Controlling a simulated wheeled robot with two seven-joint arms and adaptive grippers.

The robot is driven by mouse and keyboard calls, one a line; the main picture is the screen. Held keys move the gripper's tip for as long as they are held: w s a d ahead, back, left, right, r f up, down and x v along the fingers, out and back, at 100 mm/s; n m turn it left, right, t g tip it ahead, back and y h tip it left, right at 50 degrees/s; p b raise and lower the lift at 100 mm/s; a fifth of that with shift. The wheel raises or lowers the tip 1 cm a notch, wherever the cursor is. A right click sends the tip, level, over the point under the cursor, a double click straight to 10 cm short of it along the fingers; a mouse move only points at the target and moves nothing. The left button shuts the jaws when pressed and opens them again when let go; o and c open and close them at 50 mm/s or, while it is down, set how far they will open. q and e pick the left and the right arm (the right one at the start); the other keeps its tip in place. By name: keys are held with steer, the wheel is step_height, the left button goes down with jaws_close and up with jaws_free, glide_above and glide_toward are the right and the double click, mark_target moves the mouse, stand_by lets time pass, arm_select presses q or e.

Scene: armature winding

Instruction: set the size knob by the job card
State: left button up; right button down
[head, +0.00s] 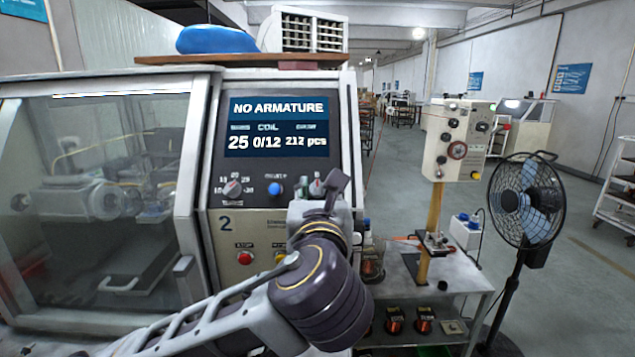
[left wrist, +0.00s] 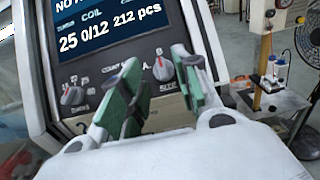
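The size knob (left wrist: 163,68) is a round grey-and-red dial on the machine's panel, above the label SIZE. A letter A shows at its left; I cannot tell its exact setting. In the head view the size knob (head: 317,187) is partly hidden by my left gripper (head: 322,196). In the left wrist view my left gripper (left wrist: 157,66) is open, its green-padded fingers on either side of the knob with gaps; contact is not visible. The display (head: 278,126) reads NO ARMATURE, 25, 0/12, 212 pcs. I cannot make out a job card. My right gripper is not in view.
The turns knob (head: 233,188) and a blue button (head: 273,189) sit left of the size knob. A red button (head: 245,258) is below. A glazed guard (head: 95,180) covers the winder. At right stand a bench (head: 455,272), a control box (head: 458,140) and a fan (head: 526,200).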

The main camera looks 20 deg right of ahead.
mark_target(317, 182)
arm_select(q)
steer(key=shift+p+x, duration=0.4)
steer(key=shift+x, duration=1.85)
steer(key=shift+c, duration=0.2)
steer(key=c, duration=0.7)
steer(key=shift+o, duration=0.2)
